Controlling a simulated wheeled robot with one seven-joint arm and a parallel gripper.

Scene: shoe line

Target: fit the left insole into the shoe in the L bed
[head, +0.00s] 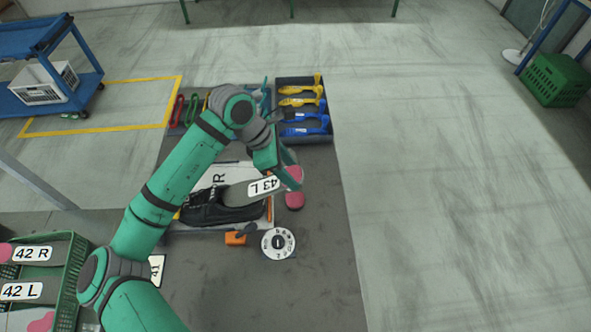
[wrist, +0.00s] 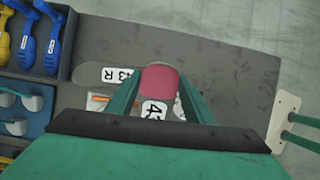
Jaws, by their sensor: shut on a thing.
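My gripper (head: 287,172) is shut on the grey insole labelled 43 L (head: 240,194), near its pink heel; the heel also shows between the fingers in the wrist view (wrist: 160,80). The insole points left, its toe end over the right part of the black shoe (head: 205,210). I cannot tell whether the toe is inside the shoe. The shoe lies in the front bed of the white plate (head: 268,222); that bed's letter is hidden. The bed behind it is marked R. The 43 R insole (wrist: 95,74) lies on the mat, its pink heel (head: 295,200) right of the held insole.
An orange-based item (head: 235,239) and a white dial (head: 278,256) stand in front of the plate. A tool tray (head: 327,138) with yellow and blue handles is behind. A green crate (head: 70,285) of insoles is at left. The mat's front right (head: 320,280) is clear.

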